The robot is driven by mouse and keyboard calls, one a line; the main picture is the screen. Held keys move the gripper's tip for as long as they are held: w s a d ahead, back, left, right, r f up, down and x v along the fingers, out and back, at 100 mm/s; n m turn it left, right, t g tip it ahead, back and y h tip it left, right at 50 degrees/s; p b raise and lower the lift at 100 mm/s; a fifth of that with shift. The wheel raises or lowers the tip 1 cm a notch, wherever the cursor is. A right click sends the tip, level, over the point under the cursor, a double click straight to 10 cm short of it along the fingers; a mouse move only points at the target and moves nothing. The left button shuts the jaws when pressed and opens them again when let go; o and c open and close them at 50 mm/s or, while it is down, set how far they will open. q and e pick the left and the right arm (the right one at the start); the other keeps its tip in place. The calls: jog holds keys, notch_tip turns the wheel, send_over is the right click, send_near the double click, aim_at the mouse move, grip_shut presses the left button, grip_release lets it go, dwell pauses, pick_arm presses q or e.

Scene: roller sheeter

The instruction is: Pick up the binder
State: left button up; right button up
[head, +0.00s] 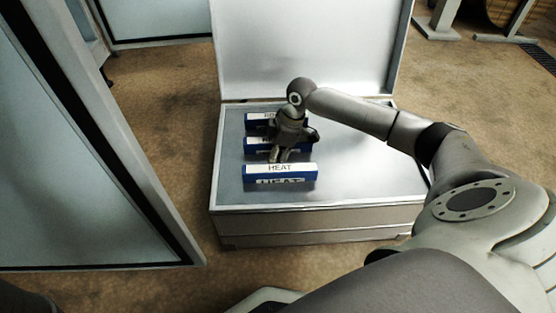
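Three blue binders with white labels lie in a row in an open silver case (375,180). The front binder (280,174) reads "HEAT". The middle binder (256,146) and the back binder (257,122) are partly covered by my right gripper, so their labels are only partly readable. My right gripper (279,157) points down over the middle binder, just behind the front one. Its two fingertips show apart, with nothing clearly held between them. Whether they touch a binder I cannot tell. My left gripper is out of view.
The case's raised lid (310,50) stands behind the binders. The case's right half is bare under my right arm. A frosted panel with a dark frame (75,150) stands close on the left. Brown floor surrounds the case.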

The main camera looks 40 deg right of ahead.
jog(key=shift+p, duration=0.3)
grip_shut()
dwell(0.5)
